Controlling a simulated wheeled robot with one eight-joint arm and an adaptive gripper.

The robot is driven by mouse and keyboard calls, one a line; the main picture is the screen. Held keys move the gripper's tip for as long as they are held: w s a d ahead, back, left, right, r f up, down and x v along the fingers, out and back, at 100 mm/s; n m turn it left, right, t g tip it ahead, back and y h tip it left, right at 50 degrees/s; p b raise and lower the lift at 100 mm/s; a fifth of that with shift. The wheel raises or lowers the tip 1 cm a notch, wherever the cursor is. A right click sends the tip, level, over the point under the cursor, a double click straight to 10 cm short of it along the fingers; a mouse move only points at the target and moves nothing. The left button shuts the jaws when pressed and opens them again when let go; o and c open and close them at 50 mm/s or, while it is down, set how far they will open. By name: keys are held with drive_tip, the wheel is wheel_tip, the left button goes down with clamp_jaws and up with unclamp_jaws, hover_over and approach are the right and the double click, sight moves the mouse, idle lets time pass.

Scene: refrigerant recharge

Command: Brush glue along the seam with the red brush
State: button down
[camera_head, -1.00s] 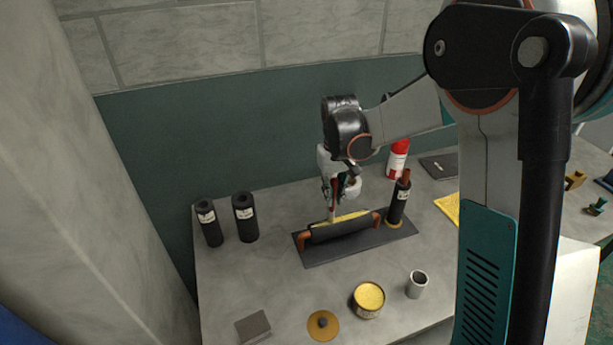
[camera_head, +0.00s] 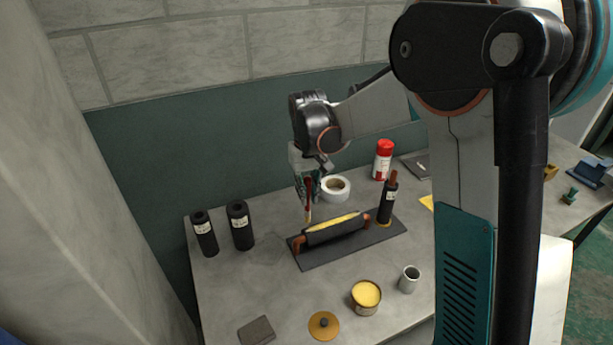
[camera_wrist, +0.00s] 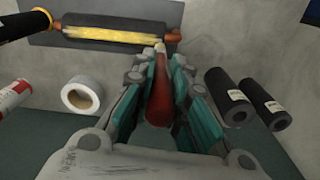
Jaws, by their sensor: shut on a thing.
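My gripper (camera_head: 306,197) is shut on the red brush (camera_head: 308,192), which hangs bristles down; the brush also shows in the wrist view (camera_wrist: 159,98). The brush tip is at the left end of the black insulation sleeve (camera_head: 322,237), close to the copper pipe end; I cannot tell if it touches. The sleeve lies on a dark grey board (camera_head: 347,250). A yellow glue strip (camera_head: 332,223) runs along the seam on its top; the strip shows clearly in the wrist view (camera_wrist: 115,35). An open can of yellow glue (camera_head: 366,296) stands in front.
Two black sleeves (camera_head: 240,226) stand at the left. Another sleeve on a copper pipe (camera_head: 388,202) stands upright at the board's right end. A white tape roll (camera_head: 335,189) and red-white can (camera_head: 382,160) are behind. A grey cup (camera_head: 408,279) and yellow lid (camera_head: 324,325) are in front.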

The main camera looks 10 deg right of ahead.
sight(308, 179)
drive_tip(key=shift+r+p, duration=1.05)
drive_tip(key=shift+r, duration=1)
